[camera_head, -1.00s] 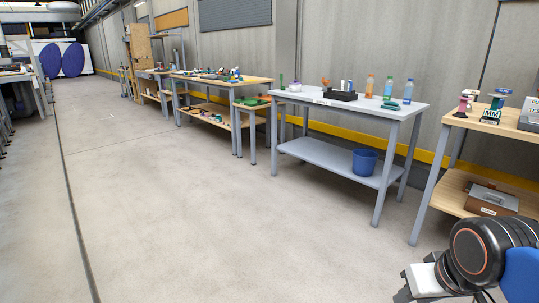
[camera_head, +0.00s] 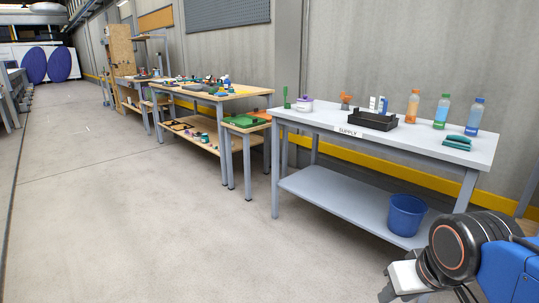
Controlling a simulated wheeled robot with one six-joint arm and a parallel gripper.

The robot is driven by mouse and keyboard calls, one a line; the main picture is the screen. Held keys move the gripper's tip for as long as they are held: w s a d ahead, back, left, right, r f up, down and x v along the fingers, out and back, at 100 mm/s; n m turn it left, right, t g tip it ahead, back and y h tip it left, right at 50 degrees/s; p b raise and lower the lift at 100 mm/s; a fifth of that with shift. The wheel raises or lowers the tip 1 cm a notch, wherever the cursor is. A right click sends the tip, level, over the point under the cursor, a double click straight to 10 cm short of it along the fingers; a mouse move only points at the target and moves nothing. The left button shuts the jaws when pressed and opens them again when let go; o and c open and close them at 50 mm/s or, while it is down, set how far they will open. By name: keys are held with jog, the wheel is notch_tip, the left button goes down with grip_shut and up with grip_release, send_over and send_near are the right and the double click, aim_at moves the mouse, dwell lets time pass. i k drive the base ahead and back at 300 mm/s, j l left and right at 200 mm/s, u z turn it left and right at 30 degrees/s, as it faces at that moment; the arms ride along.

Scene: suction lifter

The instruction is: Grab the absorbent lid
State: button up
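A small round white tub with a purplish top (camera_head: 304,104) stands at the left end of the supply table. It is the only lidded-looking thing there, but it is too small to tell whether its top is the absorbent lid. My gripper (camera_head: 400,284) shows only in part at the bottom right, in front of the table and well apart from the tub. Its fingertips are cut off by the frame, so whether it is open or shut does not show.
The grey supply table (camera_head: 340,125) also bears a black tray (camera_head: 373,121), several bottles, a green brush-like thing (camera_head: 286,97) and green cloths (camera_head: 457,142). A blue bucket (camera_head: 406,214) stands on its lower shelf. Wooden benches (camera_head: 255,90) stand farther left. The floor at left is clear.

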aim_at(305, 99)
jog(key=i, duration=0.7)
jog(key=i+j+z, duration=0.15)
jog(key=i, duration=0.6)
